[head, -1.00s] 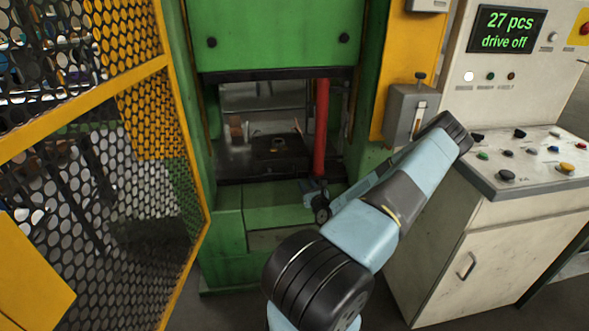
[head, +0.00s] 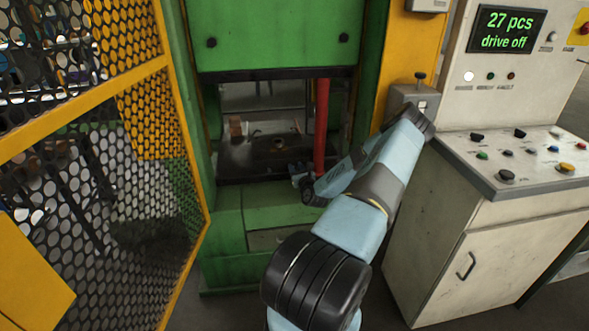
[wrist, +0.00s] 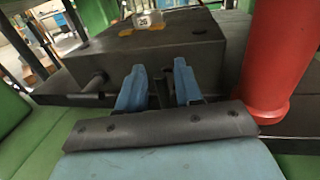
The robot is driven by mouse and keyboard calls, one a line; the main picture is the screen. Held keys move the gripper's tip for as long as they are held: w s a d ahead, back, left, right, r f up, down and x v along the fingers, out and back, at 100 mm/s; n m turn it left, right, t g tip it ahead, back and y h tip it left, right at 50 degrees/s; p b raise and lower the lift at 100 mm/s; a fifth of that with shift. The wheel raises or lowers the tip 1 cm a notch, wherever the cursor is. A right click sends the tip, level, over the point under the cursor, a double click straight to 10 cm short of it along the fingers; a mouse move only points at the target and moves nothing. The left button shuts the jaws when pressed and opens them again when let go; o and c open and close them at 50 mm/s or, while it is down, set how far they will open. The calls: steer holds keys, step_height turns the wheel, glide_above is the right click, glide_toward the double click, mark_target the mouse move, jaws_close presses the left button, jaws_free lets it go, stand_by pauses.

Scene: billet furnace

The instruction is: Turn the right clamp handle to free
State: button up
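A dark rod with a thicker end (wrist: 92,87) sticks out at the block's lower left. In the head view my gripper (head: 303,181) is at the front edge of the press bed, left of a red column (head: 321,125). The block (head: 278,143) sits behind it.
The red column (wrist: 275,60) stands close to the right of my gripper. Green press frame (head: 272,35) surrounds the opening. A yellow mesh guard (head: 150,115) stands left. A control cabinet (head: 470,240) stands right, its display reading "27 pcs drive off".

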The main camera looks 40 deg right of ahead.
steer(key=shift+w+d, duration=0.15)
steer(key=shift+w, duration=0.3)
